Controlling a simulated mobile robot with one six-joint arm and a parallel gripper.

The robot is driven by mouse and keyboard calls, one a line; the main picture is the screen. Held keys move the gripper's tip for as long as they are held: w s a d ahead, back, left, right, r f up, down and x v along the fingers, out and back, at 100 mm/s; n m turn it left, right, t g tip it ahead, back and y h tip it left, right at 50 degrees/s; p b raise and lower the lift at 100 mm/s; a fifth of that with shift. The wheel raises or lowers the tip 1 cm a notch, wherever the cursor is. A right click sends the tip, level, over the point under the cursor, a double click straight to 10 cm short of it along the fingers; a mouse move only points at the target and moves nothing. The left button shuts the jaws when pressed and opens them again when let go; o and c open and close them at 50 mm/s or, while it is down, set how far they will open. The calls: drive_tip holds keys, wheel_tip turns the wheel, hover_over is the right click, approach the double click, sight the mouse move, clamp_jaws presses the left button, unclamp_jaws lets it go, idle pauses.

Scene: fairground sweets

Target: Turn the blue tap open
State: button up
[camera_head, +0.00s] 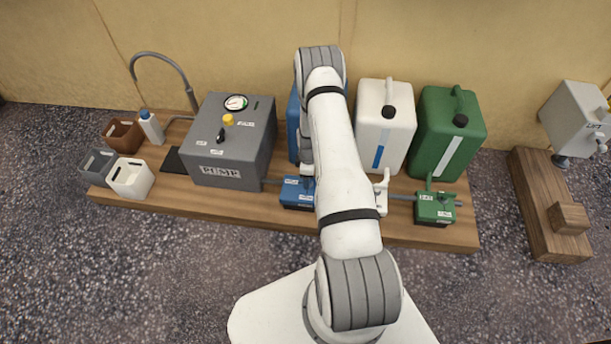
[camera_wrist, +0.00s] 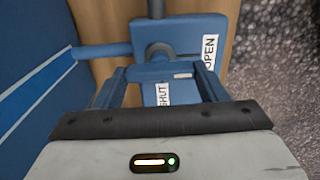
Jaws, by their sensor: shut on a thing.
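The blue tap (camera_head: 296,192) is a blue box on the pipe at the front of the wooden board, left of my arm in the head view. In the wrist view the tap body (camera_wrist: 190,35) carries an OPEN label on its right side and a SHUT label lower down. My gripper (camera_wrist: 160,73) is around the blue tap handle (camera_wrist: 160,71) and shut on it. The handle lies across between the fingers, below the round stem. Its exact pointing is hard to tell. My arm hides the gripper and handle in the head view.
A grey pump box (camera_head: 235,140) stands left of the tap. A blue canister (camera_head: 293,125), partly hidden, a white canister (camera_head: 383,130) and a green canister (camera_head: 447,135) stand behind. A white tap (camera_head: 381,194) and green tap (camera_head: 434,207) sit to the right.

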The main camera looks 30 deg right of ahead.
drive_tip(key=shift+w+d+r, duration=0.1)
drive_tip(key=shift+w+d, duration=0.1)
drive_tip(key=o, duration=1)
drive_tip(key=shift+s+a, duration=0.1)
wheel_tip(320, 180, up, 8)
drive_tip(key=shift+f+p, duration=0.2)
drive_tip(key=shift+p, duration=1.05)
drive_tip(key=shift+r, duration=0.1)
